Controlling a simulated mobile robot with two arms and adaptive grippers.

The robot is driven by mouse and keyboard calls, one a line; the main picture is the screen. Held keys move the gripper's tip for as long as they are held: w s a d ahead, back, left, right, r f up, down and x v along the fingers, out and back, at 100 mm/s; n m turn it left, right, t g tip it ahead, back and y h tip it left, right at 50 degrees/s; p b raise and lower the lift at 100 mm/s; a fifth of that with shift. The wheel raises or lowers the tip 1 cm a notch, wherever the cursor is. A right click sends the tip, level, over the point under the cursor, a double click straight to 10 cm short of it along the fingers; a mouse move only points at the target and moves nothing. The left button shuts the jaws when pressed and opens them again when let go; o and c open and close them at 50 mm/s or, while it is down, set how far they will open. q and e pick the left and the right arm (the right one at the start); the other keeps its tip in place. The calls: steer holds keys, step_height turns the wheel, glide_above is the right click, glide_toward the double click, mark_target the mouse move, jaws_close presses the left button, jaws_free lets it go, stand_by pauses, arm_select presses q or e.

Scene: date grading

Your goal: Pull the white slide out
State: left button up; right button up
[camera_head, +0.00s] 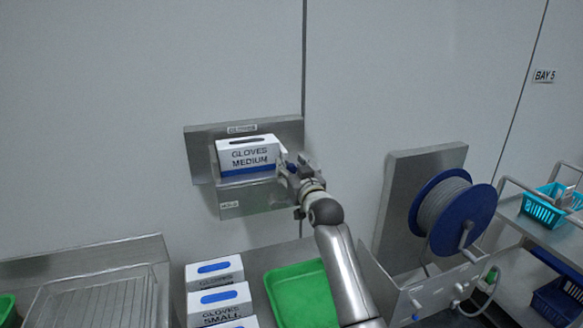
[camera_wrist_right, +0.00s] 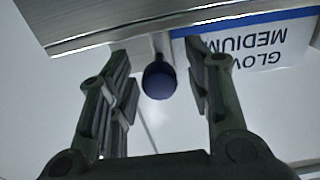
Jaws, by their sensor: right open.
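My right gripper (camera_head: 287,168) is at the right side of a wall-mounted metal holder (camera_head: 200,150). In the right wrist view its two fingers (camera_wrist_right: 160,72) are open, with a dark blue round knob (camera_wrist_right: 159,82) between them; I see a gap on each side of the knob. The knob sits at the end of a short pale stem (camera_wrist_right: 163,46), which may be part of the white slide; the rest is hidden. A white and blue GLOVES MEDIUM box (camera_head: 248,155) sits in the holder and also shows in the right wrist view (camera_wrist_right: 262,50). My left gripper is out of view.
Several glove boxes (camera_head: 215,272) stand on the bench below, beside a green tray (camera_head: 300,295). A blue reel (camera_head: 452,215) with grey hose is at the right, by a metal panel (camera_head: 400,190). A ribbed metal tray (camera_head: 95,300) lies at the left.

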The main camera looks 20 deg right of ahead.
jaws_close()
steer(key=shift+d, duration=0.1)
steer(key=d+b, duration=0.1)
steer(key=d, duration=0.4)
steer(key=shift+w+d, duration=0.1)
steer(key=shift+d, duration=0.2)
jaws_free()
